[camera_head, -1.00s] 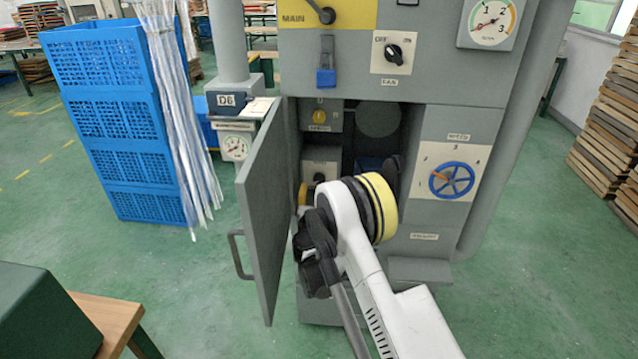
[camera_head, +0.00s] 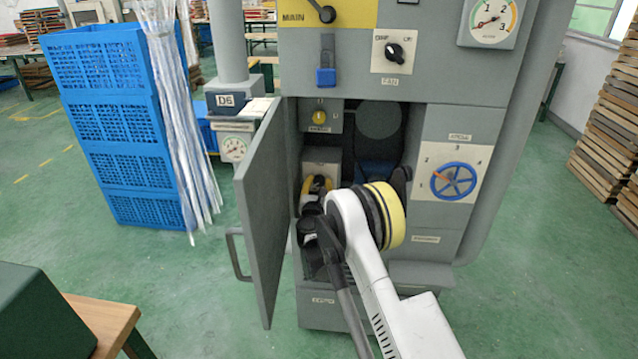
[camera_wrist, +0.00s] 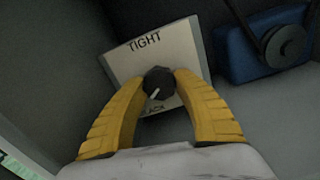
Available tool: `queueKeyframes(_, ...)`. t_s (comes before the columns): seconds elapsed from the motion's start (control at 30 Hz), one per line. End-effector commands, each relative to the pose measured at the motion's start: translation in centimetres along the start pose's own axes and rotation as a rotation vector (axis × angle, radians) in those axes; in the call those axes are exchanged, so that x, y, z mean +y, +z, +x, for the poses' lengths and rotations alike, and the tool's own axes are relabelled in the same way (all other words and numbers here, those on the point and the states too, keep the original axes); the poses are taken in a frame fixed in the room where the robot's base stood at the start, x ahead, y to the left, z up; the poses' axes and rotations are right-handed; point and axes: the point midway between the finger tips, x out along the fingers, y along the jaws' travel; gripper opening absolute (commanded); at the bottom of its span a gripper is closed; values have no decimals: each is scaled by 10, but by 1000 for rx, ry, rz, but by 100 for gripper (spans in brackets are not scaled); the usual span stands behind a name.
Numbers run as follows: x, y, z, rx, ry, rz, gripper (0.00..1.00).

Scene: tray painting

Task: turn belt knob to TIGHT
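The belt knob (camera_wrist: 159,83) is a round black knob with a white pointer mark on a pale plate (camera_wrist: 178,48). The plate reads TIGHT at its top and has a partly covered label, ending in "LACK", below. The pointer aims down and slightly left, toward the lower label. My gripper (camera_wrist: 160,80) has its two yellow fingers on either side of the knob, with the tips appearing to touch its sides. In the head view my gripper (camera_head: 317,184) is inside the open cabinet at the lower left box, and the knob is hidden there.
The grey cabinet door (camera_head: 262,205) stands open left of my arm. A yellow knob (camera_head: 319,117) sits above in the cabinet. A blue handwheel (camera_head: 453,181) is on the right panel. A blue part with a dark pulley (camera_wrist: 286,46) lies right of the plate.

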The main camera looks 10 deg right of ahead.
Motion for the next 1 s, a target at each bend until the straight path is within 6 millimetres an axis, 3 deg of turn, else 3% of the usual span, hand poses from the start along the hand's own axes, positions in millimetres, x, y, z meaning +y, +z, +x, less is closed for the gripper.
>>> queueKeyframes(0.47,0,0,0,0,0,93,5)
queueKeyframes(1.0,2,1,1,0,0,563,5)
